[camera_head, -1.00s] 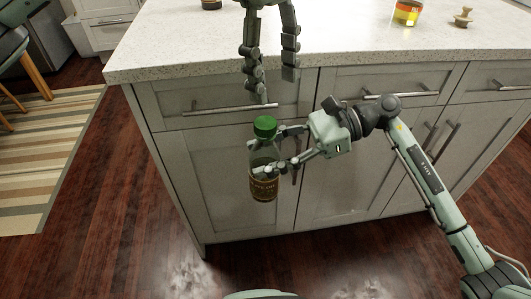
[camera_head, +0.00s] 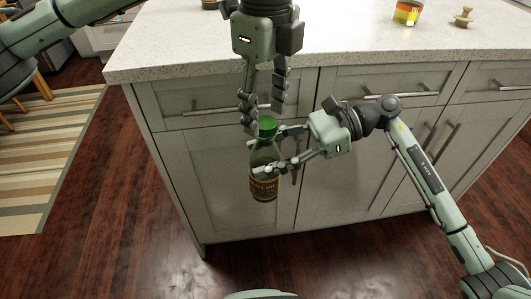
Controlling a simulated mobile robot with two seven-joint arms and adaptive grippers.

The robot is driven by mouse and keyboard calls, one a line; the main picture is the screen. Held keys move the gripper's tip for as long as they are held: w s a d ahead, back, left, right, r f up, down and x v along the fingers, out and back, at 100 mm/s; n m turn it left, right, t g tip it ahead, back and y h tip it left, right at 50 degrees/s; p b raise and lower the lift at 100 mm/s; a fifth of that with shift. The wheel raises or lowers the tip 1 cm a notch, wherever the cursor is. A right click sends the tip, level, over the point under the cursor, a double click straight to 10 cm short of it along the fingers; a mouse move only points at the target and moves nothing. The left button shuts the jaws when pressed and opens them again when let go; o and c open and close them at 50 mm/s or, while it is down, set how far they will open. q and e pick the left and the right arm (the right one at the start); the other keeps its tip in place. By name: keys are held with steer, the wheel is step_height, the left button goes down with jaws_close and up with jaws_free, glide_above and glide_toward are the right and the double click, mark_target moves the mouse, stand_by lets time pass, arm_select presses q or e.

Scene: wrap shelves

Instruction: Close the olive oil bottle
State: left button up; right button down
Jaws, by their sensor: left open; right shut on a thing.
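The olive oil bottle (camera_head: 264,182) is dark glass with a label and a green cap (camera_head: 267,124) on its top. It is upright in the air in front of the cabinet. My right gripper (camera_head: 262,160) comes from the right and is shut on the bottle's body. My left gripper (camera_head: 262,118) points down from above, open, its fingers reaching to about the cap's level, one on each side of it in the picture. I cannot tell whether the fingers touch the cap or how tightly the cap sits.
The speckled countertop (camera_head: 370,45) is behind my grippers, with a glass of yellow and red content (camera_head: 407,12) and a small wooden thing (camera_head: 463,17) on it. The cabinet (camera_head: 225,180) has handles that stick out. A striped rug (camera_head: 45,150) lies at the left.

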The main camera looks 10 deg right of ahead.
arm_select(q)
steer(key=shift+f, duration=0.75)
steer(key=shift+c, duration=0.3)
